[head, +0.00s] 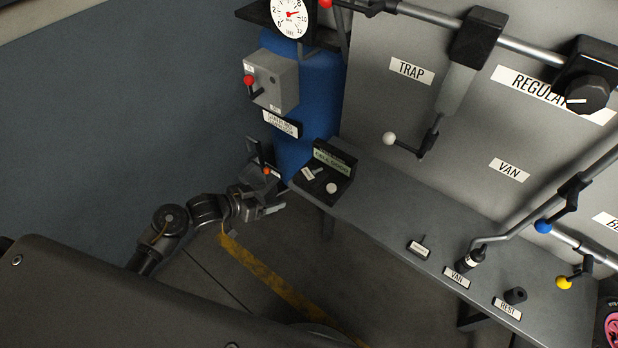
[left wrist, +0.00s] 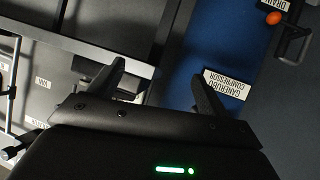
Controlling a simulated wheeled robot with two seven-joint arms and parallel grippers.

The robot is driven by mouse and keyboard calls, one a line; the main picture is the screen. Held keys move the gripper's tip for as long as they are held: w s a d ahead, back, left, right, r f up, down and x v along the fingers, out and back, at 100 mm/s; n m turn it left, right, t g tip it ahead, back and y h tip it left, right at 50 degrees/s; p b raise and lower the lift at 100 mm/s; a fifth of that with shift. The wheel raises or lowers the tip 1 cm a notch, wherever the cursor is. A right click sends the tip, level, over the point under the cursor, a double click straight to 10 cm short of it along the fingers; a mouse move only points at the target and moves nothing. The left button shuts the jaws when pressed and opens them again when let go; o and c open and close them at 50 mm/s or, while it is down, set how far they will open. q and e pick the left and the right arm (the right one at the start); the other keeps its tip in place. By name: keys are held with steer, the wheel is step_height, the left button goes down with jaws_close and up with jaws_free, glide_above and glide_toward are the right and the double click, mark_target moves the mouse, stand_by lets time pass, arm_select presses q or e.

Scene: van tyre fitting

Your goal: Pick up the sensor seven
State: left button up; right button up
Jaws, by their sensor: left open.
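My left gripper (head: 272,206) is open and empty, below and left of the near-left end of the grey bench; its two fingers also show in the left wrist view (left wrist: 158,88). I cannot read which item is sensor seven. A black tray-like stand (head: 328,168) on the bench's left end carries a small dark piece with a white label (head: 308,174) and a round white knob (head: 331,188). A small labelled piece (head: 419,248) sits farther right on the bench. No sensor shows clearly between the fingers. My right gripper is not in view.
The blue compressor tank (head: 318,100) stands behind the gripper, with a grey switch box (head: 272,80) and a drain with an orange knob (left wrist: 274,18). The grey bench (head: 375,205) carries sockets marked VAN (head: 457,277) and REST (head: 507,308). Pipes and levers overhang its right side.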

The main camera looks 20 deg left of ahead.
mark_target(310, 172)
arm_select(q)
step_height(310, 172, up, 10)
steer(key=s+d+m+h, duration=0.1)
steer(key=d+m+h, duration=0.1)
steer(key=d+m, duration=0.1)
steer(key=shift+r+x, duration=0.1)
steer(key=shift+x, duration=2.5)
steer(key=shift+r+x, duration=0.15)
steer(key=shift+x, duration=2.45)
steer(key=shift+d, duration=0.15)
steer(key=shift+c, duration=0.5)
steer(key=c, duration=1)
